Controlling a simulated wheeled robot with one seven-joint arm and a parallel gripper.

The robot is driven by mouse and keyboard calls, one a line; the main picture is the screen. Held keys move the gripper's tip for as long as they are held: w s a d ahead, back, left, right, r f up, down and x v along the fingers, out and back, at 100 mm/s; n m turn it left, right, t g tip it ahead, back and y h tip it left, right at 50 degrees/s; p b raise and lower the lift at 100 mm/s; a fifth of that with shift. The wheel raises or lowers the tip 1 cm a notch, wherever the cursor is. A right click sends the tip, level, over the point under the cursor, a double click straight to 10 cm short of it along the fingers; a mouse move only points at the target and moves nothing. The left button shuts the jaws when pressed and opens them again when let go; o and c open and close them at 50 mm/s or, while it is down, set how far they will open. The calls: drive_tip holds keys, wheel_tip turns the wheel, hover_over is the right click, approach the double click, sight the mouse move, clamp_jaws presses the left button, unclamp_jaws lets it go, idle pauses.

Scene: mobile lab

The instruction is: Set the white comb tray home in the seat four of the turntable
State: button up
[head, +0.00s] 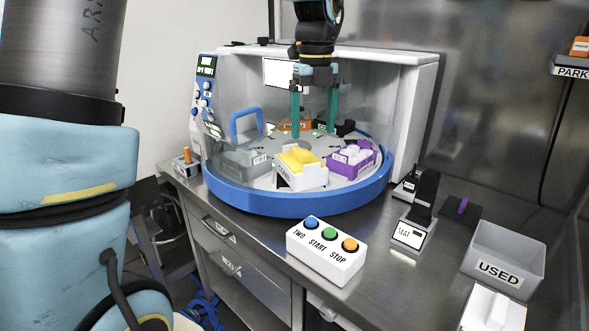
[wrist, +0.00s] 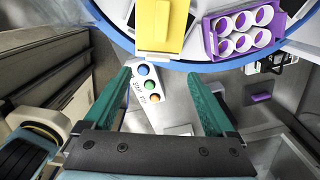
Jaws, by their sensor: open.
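A white tray with a yellow block on top (head: 287,178) stands at the front of the turntable; I take it for the comb tray. Its yellow top (wrist: 158,25) is at the top of the wrist view, beyond my fingertips. The turntable (head: 300,205) has a blue rim, which also shows in the wrist view (wrist: 205,63). I cannot read which seat is number four. My gripper (head: 313,133) points down over the turntable with its two teal fingers apart. In the wrist view my gripper (wrist: 159,75) has nothing between its fingers.
A purple tray (head: 367,166) with white tubes, a grey tray (head: 243,162) and an orange tray (head: 288,125) also stand on the turntable. A clear hood surrounds it. A button box (head: 325,258) stands in front. A grey USED bin (head: 505,247) and a white box (head: 492,310) are right.

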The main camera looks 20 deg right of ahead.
sight(312, 176)
wheel_tip(312, 176, down, 3)
drive_tip(key=shift+s+a+f+p, duration=0.1)
drive_tip(key=shift+f+p, duration=0.25)
drive_tip(key=shift+f, duration=0.95)
drive_tip(key=shift+s+a+f+p, duration=0.1)
drive_tip(key=shift+f+p, duration=0.2)
drive_tip(key=shift+f, duration=1)
clamp_jaws()
